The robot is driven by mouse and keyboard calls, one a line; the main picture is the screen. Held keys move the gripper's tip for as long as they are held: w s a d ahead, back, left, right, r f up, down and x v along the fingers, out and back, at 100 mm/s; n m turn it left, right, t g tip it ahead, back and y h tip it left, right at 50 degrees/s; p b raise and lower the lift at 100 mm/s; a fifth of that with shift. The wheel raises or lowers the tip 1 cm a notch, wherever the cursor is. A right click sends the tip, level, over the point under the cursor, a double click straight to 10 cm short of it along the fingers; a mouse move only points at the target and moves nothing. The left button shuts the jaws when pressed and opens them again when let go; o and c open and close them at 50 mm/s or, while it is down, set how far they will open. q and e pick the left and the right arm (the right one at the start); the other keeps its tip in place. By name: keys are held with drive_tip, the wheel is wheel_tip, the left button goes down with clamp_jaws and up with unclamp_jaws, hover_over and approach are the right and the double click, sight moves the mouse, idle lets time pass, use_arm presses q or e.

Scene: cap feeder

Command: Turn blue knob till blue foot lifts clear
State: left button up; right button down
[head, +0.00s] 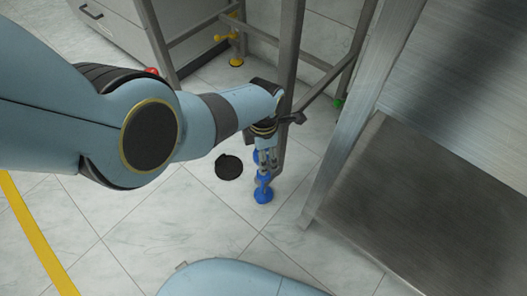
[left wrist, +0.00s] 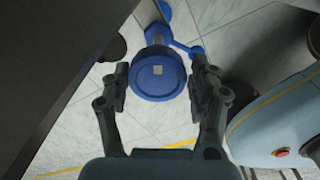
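In the head view the blue foot (head: 263,195) rests on the tiled floor below a grey metal leg. My left gripper (head: 267,160) points down just above it, around blue parts. In the left wrist view a round blue knob (left wrist: 158,76) with a small grey square on its face sits between the fingertips of my left gripper (left wrist: 159,82). The fingers are spread, one on each side, with narrow gaps visible. Behind the knob are a grey shaft and a blue arm (left wrist: 182,46) with a ball end. My right gripper is not in view.
The grey leg (head: 290,50) stands right by my left gripper. A black round disc (head: 229,167) lies on the floor left of the foot. A yellow foot (head: 236,62) stands farther back. A large metal panel (head: 440,190) fills the right side. Floor at left is clear.

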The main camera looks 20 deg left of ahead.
use_arm(q)
drive_tip(key=shift+w+r, duration=0.1)
drive_tip(key=shift+r, duration=0.1)
drive_tip(key=shift+r, duration=3.65)
